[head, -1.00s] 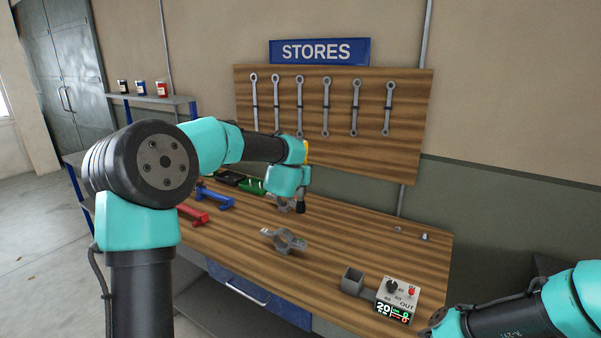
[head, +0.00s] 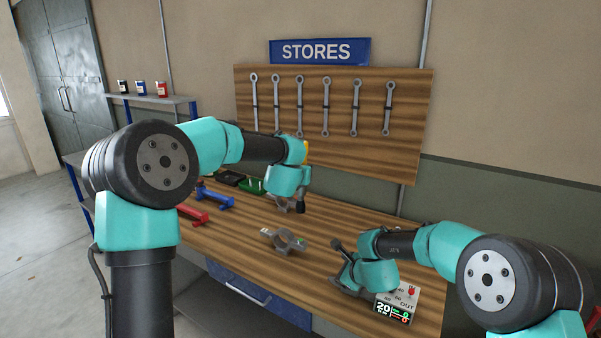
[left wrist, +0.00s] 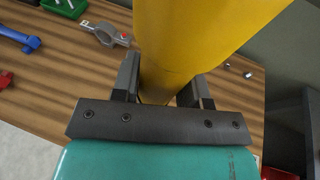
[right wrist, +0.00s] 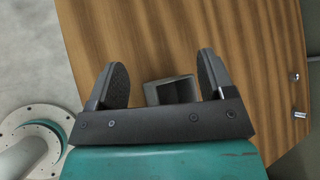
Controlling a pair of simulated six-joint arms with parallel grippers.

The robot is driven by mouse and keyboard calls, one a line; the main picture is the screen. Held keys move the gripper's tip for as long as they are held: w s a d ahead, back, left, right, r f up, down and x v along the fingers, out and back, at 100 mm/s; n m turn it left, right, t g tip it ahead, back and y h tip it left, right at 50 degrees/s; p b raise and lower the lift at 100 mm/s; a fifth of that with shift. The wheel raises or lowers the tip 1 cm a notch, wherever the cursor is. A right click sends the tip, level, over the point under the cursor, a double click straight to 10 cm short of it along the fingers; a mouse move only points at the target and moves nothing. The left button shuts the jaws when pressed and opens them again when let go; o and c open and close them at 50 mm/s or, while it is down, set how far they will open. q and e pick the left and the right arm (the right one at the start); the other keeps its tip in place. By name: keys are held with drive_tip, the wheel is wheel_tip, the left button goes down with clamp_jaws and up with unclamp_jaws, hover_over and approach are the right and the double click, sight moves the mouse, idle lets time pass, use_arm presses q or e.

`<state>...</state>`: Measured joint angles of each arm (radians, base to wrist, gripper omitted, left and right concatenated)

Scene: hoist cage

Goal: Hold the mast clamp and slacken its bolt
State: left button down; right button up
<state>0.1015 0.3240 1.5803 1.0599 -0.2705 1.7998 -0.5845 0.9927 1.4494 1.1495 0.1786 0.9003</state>
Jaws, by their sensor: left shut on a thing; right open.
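My left gripper (left wrist: 160,88) is shut on a thick yellow body (left wrist: 190,40), mostly hidden behind the arm in the head view. My right gripper (head: 343,265) is open and empty, low over the front right of the bench. In the right wrist view a grey square holder (right wrist: 172,90) lies between its fingers.
A control box (head: 400,303) with a lit display reading 20 stands beside my right gripper. Two small metal pieces (right wrist: 297,96) lie at the bench's right. Red (head: 193,216) and blue (head: 214,196) pieces and a green tray (head: 251,187) lie left. Wrenches (head: 326,107) hang behind.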

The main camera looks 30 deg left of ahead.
sight(285, 248)
drive_tip(key=w+a+f+m+y, duration=0.1)
drive_tip(key=a, duration=0.4)
drive_tip(key=w+a+m+y, duration=0.1)
drive_tip(key=a+y, duration=0.1)
drive_tip(key=a, duration=0.3)
drive_tip(key=w+a+f+m+y, duration=0.1)
drive_tip(key=a+m, duration=0.1)
drive_tip(key=a, duration=0.3)
drive_tip(key=shift+w+a+f+g, duration=0.15)
drive_tip(key=shift+w+f+g, duration=0.15)
drive_tip(key=shift+f+g, duration=0.1)
drive_tip(key=shift+a+y, duration=0.4)
drive_tip(key=shift+w+a, duration=0.1)
drive_tip(key=shift+x, duration=4.75)
drive_tip(key=shift+a+f, duration=0.1)
clamp_jaws()
drive_tip(key=c, duration=1.4)
unclamp_jaws()
